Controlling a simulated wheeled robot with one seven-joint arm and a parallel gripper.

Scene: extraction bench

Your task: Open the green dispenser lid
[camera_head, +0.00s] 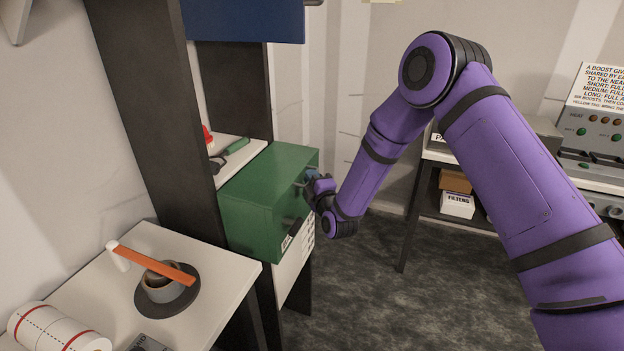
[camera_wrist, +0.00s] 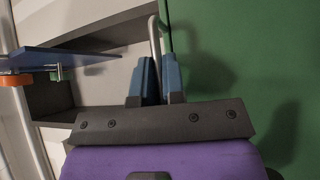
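A thin pale metal handle (camera_wrist: 154,38) stands at the edge of this front. My gripper (camera_wrist: 157,75) has its two blue fingers close together, one on each side of the handle, and seems shut on it. In the head view my gripper (camera_head: 312,184) is at the box's right-hand face, and its fingertips are partly hidden.
A bench at lower left holds a cup (camera_head: 163,284) on a dark saucer, an orange-handled tool (camera_head: 155,264) and a paper roll (camera_head: 58,331). A dark post (camera_head: 165,120) stands beside the dispenser. A blue panel (camera_head: 243,20) hangs above. The floor (camera_head: 390,290) in front is clear.

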